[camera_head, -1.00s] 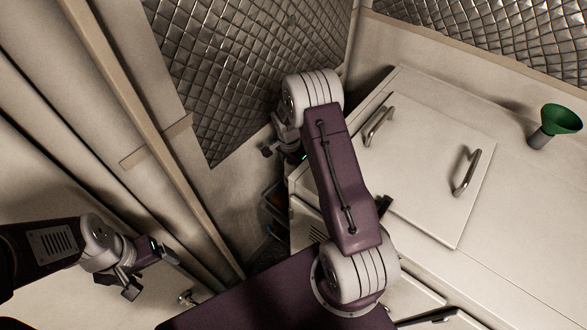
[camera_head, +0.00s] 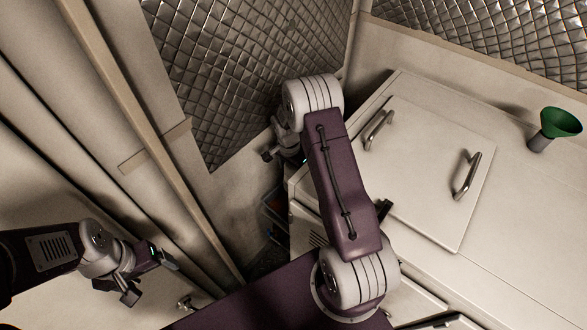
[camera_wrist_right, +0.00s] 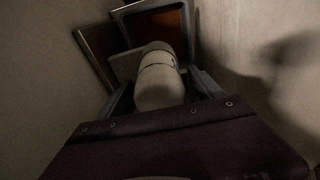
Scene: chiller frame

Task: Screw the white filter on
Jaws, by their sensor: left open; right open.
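The white filter (camera_wrist_right: 158,82), a rounded white cylinder with a thin dark line around it, shows in the right wrist view. It lies between the two fingers of my right gripper (camera_wrist_right: 160,96), which is open; contact with the fingers cannot be made out. In the head view my right gripper (camera_head: 268,153) is at the wall's corner beside the cabinet, mostly behind my own arm, and the filter is hidden there. My left gripper (camera_head: 152,280) is open and empty at the lower left, far from the filter.
A white cabinet (camera_head: 430,190) with two metal handles fills the right side. A green funnel (camera_head: 560,122) stands on its top. A quilted metal panel (camera_head: 230,70) covers the back wall. Dark frames with brown panels (camera_wrist_right: 150,25) stand behind the filter in the wrist view.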

